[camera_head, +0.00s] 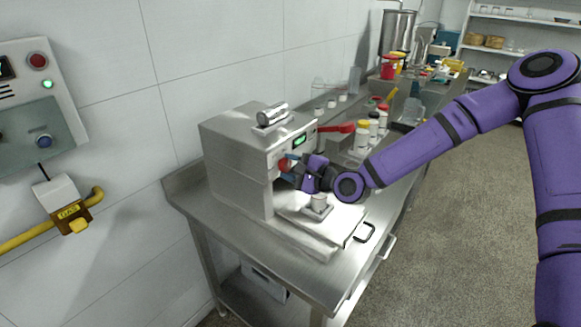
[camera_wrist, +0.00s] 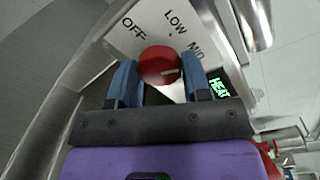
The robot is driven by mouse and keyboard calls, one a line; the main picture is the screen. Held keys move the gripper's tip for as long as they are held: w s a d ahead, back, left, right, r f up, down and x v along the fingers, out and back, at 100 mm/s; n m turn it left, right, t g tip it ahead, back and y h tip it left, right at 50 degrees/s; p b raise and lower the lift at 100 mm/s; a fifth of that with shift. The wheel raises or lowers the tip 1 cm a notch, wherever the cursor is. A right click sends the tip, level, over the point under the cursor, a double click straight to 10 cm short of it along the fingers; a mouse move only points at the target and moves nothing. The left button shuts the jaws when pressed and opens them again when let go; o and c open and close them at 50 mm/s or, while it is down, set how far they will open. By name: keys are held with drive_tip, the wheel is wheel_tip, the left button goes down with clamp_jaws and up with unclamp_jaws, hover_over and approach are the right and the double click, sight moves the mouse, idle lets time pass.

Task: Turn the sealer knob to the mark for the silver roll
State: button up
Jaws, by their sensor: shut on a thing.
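The sealer (camera_head: 235,150) is a box-shaped metal machine on the steel bench, with a silver roll (camera_head: 272,115) lying on its top. The red sealer knob (camera_wrist: 160,65) is on its front panel and also shows in the head view (camera_head: 284,165). My gripper (camera_wrist: 160,76) has its blue fingers on both sides of the knob and is shut on it. A short white line on the knob points to the right in the wrist view. OFF, LOW and MID are printed around the knob; any further mark is hidden or out of view.
A lit green HEAT display (camera_wrist: 218,88) is right of the knob. Several jars (camera_head: 373,125) stand farther back on the bench. The floor to the right is clear.

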drive_tip(key=shift+m, duration=0.8)
drive_tip(key=shift+f, duration=0.1)
drive_tip(key=o, duration=0.9)
drive_tip(key=shift+d, duration=0.1)
drive_tip(key=v, duration=1)
drive_tip(key=shift+s+d, duration=0.25)
